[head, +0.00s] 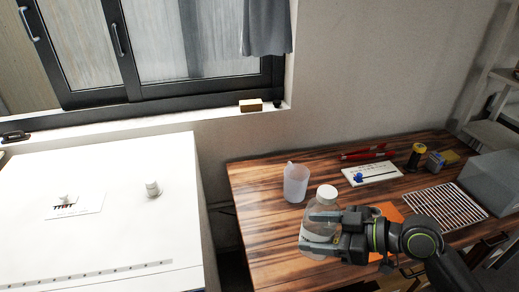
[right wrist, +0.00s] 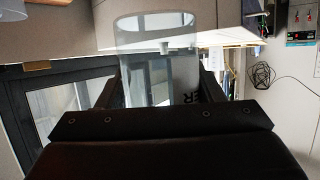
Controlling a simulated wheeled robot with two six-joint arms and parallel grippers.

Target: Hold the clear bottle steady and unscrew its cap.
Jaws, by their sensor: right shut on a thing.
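The clear bottle (head: 320,222) with a white cap (head: 327,192) is upright over the near left part of the wooden table in the head view. My right gripper (head: 322,228) is shut on the bottle's body from the right. The cap is on the bottle, above the jaws and clear of them. In the right wrist view the clear bottle (right wrist: 158,65) sits between the two fingers, with dark lettering partly visible. I cannot tell whether the bottle's base touches the table. My left gripper is in neither view.
A translucent beaker (head: 296,183) stands just behind the bottle on the wooden table (head: 258,215). A wire rack (head: 447,206), a white card (head: 372,173) and red tools (head: 367,153) lie to the right.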

